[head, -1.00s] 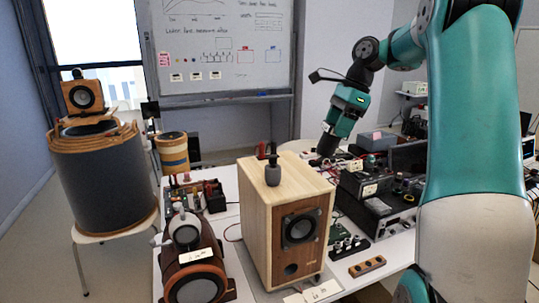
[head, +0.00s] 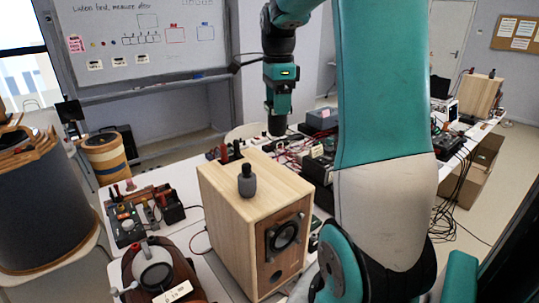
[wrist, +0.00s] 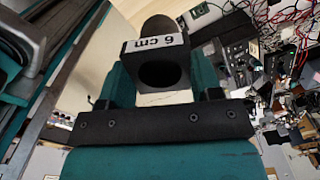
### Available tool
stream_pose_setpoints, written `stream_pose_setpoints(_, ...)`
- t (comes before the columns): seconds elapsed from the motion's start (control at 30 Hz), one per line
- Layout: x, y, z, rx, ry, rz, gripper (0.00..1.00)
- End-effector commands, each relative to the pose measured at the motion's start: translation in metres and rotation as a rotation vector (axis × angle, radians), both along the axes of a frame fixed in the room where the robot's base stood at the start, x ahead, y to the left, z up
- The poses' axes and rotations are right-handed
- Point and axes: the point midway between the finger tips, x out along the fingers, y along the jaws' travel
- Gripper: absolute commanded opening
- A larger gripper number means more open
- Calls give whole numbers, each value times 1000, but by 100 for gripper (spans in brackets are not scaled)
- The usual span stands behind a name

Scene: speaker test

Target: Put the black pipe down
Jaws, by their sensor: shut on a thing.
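The black pipe (wrist: 160,58), a hollow tube with a "6 cm" label, sits between the two teal fingers of my gripper (wrist: 162,76) in the wrist view. In the head view my gripper (head: 278,104) points down, with the dark pipe (head: 277,124) below it. It appears behind and to the right of the wooden speaker (head: 240,215), near the bench. I cannot tell whether the pipe touches anything beneath it.
A small dark microphone-like object (head: 247,184) stands on the speaker. Red and black cables and instruments (head: 320,160) crowd the bench beyond. A brown device with a grey horn (head: 155,270) is at front left. A bare white strip (head: 190,235) lies left of the speaker.

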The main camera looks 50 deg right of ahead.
Motion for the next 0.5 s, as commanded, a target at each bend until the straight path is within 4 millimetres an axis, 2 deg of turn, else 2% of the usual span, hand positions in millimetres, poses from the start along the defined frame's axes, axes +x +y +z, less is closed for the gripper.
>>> stream_pose_setpoints(0.1, -1, 0, -32, 5, 6, -1, 26)
stream_pose_setpoints(0.3, 0, 1, -79, 4, 3, 0, 26)
stream_pose_setpoints(0.5, 1, 1, -99, 1, 0, 2, 26)
